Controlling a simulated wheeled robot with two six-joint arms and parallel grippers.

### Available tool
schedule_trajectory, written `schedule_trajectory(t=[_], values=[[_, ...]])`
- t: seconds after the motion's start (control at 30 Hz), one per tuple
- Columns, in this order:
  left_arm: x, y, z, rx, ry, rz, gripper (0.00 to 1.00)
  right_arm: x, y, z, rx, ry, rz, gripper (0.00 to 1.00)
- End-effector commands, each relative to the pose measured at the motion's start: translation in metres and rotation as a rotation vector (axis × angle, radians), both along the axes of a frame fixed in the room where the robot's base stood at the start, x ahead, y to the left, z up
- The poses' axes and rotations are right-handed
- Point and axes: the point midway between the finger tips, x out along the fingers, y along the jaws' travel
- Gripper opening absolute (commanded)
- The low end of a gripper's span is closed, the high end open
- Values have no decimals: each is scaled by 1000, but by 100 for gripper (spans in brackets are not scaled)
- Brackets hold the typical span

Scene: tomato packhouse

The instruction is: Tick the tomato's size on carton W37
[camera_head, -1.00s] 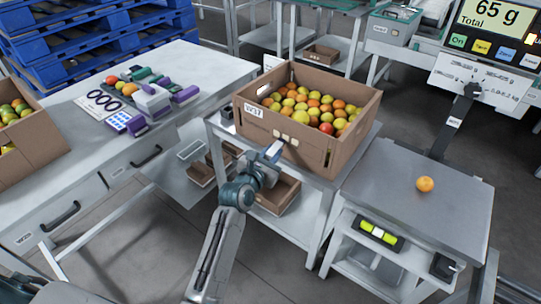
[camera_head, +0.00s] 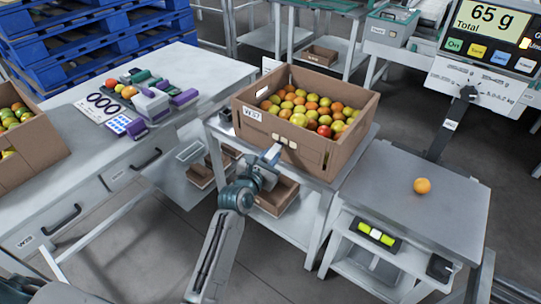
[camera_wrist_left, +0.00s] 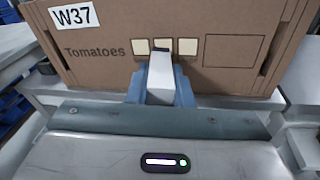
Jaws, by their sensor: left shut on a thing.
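Carton W37 (camera_head: 320,152) is a brown box full of red, orange and yellow tomatoes, on a grey table. Its front, also in the left wrist view (camera_wrist_left: 238,22), carries a W37 label, the word "Tomatoes" and three cream squares (camera_wrist_left: 188,46) in a row. My left gripper (camera_wrist_left: 160,82) is shut on a pale block-like tool (camera_wrist_left: 160,72). The tool's tip overlaps the middle square in that view; I cannot tell whether it touches. In the head view my left gripper (camera_head: 266,163) is at the carton's front. An orange tomato (camera_head: 422,186) sits on the scale platform (camera_head: 440,214). My right gripper is not in view.
The scale display (camera_head: 490,18) reads 65 g. A left bench (camera_head: 80,165) holds a sizing card with rings (camera_head: 103,103), several tomatoes and purple-and-grey tools. Another tomato carton (camera_head: 35,150) stands at far left. A green level-like item (camera_head: 375,236) lies below the scale.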

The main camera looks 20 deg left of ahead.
Motion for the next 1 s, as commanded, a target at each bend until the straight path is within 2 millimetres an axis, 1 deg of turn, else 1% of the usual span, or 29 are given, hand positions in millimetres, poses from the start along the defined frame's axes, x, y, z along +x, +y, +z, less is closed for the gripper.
schedule_trajectory(t=[0.37, 1.0], values=[[0, 0, 0, 0, 0, 0, 0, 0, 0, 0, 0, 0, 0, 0], [7, -2, 1, 0, -1, 0, 0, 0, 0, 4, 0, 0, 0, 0]])
